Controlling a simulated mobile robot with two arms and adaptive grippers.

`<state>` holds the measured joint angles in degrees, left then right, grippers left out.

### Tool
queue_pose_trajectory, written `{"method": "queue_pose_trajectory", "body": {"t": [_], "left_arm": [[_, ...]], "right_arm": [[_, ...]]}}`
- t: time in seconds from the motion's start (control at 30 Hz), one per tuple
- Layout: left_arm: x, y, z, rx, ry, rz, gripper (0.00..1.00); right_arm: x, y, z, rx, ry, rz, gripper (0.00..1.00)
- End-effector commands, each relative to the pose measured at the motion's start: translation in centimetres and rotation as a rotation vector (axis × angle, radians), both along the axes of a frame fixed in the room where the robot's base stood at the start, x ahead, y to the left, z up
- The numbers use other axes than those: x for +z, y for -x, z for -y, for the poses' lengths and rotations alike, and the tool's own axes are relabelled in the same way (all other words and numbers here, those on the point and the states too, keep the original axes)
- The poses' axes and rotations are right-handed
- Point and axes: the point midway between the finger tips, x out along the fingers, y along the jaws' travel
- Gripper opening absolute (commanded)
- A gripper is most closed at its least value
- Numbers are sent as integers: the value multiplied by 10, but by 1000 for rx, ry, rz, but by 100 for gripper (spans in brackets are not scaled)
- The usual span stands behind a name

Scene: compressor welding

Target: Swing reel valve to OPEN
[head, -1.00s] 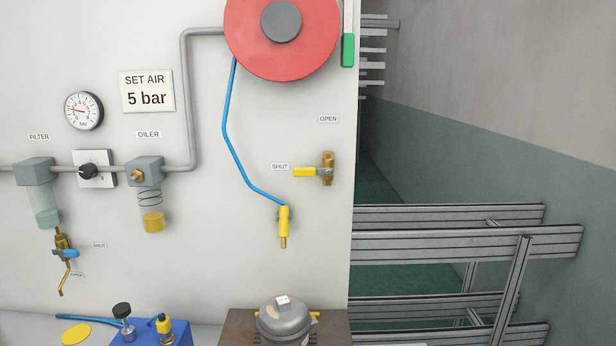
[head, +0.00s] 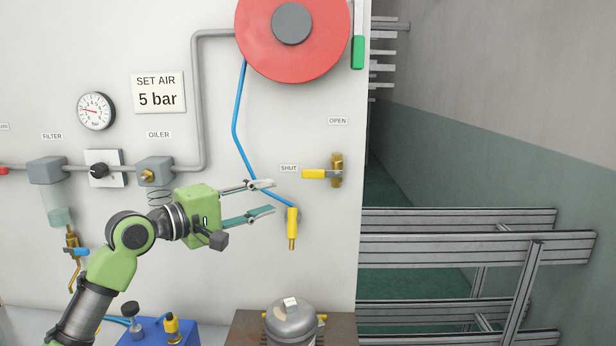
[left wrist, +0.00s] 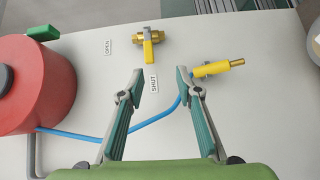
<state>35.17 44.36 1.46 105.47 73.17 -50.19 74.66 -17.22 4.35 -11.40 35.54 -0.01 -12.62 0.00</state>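The reel valve is a brass body (head: 337,171) on the wall with a yellow lever (head: 314,174) pointing left, toward the SHUT label (head: 289,168). The OPEN label (head: 338,121) is above the valve. My left gripper (head: 273,197) is open and empty, left of and slightly below the lever, in front of the blue hose. In the left wrist view the yellow lever (left wrist: 148,50) lies beyond the fingertips, between their lines, and the open gripper (left wrist: 160,72) is apart from it. My right gripper is not in view.
The red hose reel (head: 293,40) is above, with a blue hose (head: 236,115) running down to a yellow nozzle (head: 292,222) close to my left gripper. A grey compressor (head: 291,320) stands below. Aluminium rails (head: 470,247) are at right.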

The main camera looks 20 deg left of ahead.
Motion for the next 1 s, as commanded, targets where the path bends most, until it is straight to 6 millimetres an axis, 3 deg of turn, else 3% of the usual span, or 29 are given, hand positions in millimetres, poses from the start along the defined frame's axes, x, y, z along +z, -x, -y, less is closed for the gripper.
{"method": "queue_pose_trajectory", "body": {"t": [0.03, 0.13, 0.27, 0.7, 1.0], "left_arm": [[12, 0, -4, 2, 27, 9, 32], [22, -3, -5, -1, 56, 12, 32], [24, -16, 3, -2, 58, 12, 32], [24, -95, 47, -1, 56, 12, 32], [20, -119, 60, 0, 51, 12, 32]], "right_arm": [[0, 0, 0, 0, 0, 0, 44], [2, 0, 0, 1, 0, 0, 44], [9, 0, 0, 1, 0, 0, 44], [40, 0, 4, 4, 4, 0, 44], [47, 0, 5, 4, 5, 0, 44]]}}
